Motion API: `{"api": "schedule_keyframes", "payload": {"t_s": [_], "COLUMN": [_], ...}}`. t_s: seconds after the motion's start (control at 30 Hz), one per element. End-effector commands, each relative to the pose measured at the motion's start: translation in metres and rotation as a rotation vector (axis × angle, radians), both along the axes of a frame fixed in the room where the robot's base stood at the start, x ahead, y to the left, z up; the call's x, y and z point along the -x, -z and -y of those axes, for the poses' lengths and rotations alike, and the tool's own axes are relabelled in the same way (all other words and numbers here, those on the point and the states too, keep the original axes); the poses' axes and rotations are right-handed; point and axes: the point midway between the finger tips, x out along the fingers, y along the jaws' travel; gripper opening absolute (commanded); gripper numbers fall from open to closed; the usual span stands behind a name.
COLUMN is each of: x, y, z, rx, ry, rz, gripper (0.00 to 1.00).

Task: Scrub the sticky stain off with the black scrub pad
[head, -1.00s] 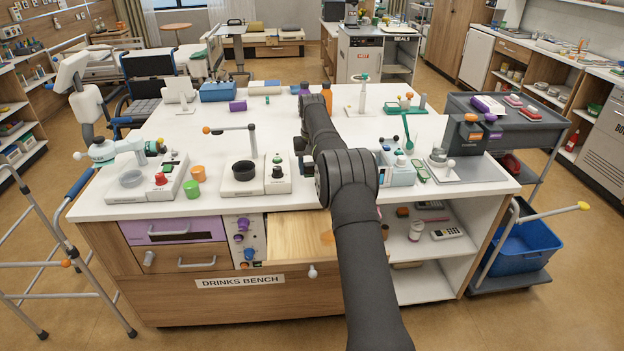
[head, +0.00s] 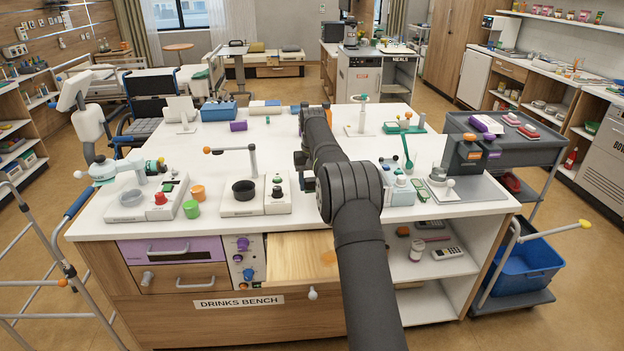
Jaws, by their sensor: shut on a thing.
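My gripper (head: 307,181) shows only as a small dark part beside my arm's elbow, above the front of the bench (head: 130,228). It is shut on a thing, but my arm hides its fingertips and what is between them. I cannot make out the black scrub pad anywhere. An orange-brown spot (head: 328,257), which may be the sticky stain, shows on the pale wooden floor of the open drawer (head: 290,255). My arm covers part of that drawer. The gripper appears to be above and behind the spot, apart from it.
A small station with a black bowl (head: 244,190) stands left of my gripper. Orange (head: 198,192) and green (head: 191,209) cups stand further left. A light-blue dispenser (head: 403,192) and a green brush-like tool (head: 407,150) are to the right.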

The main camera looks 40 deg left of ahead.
Motion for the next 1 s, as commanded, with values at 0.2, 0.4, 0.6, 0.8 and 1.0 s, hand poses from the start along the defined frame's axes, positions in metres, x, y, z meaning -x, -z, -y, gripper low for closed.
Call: {"api": "schedule_keyframes", "payload": {"t_s": [0.2,0.4,0.6,0.8,1.0], "x": [0.022,0.049,0.08,0.108,0.121], "y": [0.011,0.023,0.037,0.048,0.054], "z": [0.026,0.056,0.091,0.121,0.136], "rx": [0.002,0.001,0.001,0.001,-0.001], "ry": [0.0,0.0,0.0,0.0,0.0], "rz": [-0.001,-0.001,-0.001,-0.001,0.001], "gripper": [0.34,0.34,0.34,0.34,0.34]}}
